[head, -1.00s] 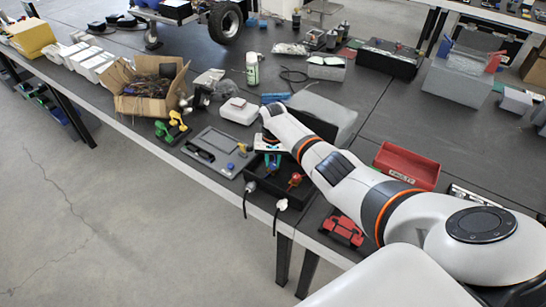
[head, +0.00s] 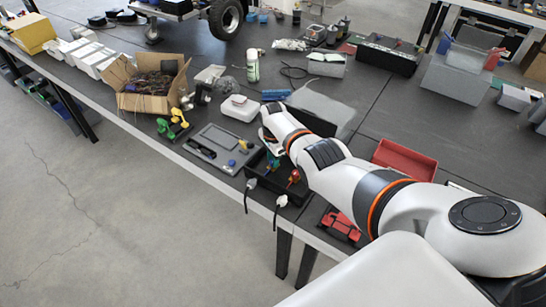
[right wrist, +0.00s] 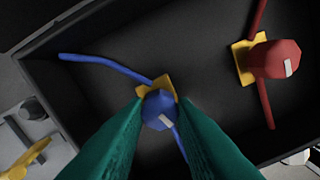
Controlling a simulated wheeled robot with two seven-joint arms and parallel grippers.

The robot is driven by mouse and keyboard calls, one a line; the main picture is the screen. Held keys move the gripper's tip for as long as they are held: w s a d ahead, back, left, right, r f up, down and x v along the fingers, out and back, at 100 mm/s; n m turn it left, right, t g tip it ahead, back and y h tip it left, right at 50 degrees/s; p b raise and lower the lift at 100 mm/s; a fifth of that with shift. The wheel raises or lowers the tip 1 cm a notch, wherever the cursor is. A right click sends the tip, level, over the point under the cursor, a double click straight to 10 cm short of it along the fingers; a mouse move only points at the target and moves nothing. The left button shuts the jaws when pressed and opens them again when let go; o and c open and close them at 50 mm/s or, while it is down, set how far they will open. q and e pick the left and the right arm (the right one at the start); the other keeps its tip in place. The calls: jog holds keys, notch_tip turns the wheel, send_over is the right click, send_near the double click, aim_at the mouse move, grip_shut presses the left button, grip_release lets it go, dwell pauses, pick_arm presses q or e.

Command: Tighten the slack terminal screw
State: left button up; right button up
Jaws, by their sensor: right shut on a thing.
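An open black box (right wrist: 215,35) holds two terminals. The blue screw cap (right wrist: 159,104) has a white mark, sits on a yellow base and has a blue wire running to both sides. The red screw cap (right wrist: 275,59) also has a white mark, a yellow base and a red wire; in the head view the red terminal (head: 294,177) shows at the box's right. My right gripper (right wrist: 160,112) has green fingers shut on the blue cap, seen from above; in the head view my arm partly hides it. Which screw is slack I cannot tell. My left gripper is out of view.
A grey tray (head: 213,136) with small items lies left of the box. A white case (head: 240,109) stands behind, a red bin (head: 405,160) to the right, and a red tool (head: 340,226) near the front edge. Two plugs on cords hang over the edge.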

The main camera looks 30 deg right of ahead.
jog(key=shift+r+m, duration=0.1)
jog(key=shift+m, duration=2.1)
jog(key=shift+d, duration=0.1)
jog(key=o, duration=1)
notch_tip(320, 180, up, 6)
jog(key=p, duration=0.3)
jog(key=shift+f, duration=0.25)
jog(key=shift+r, duration=3.2)
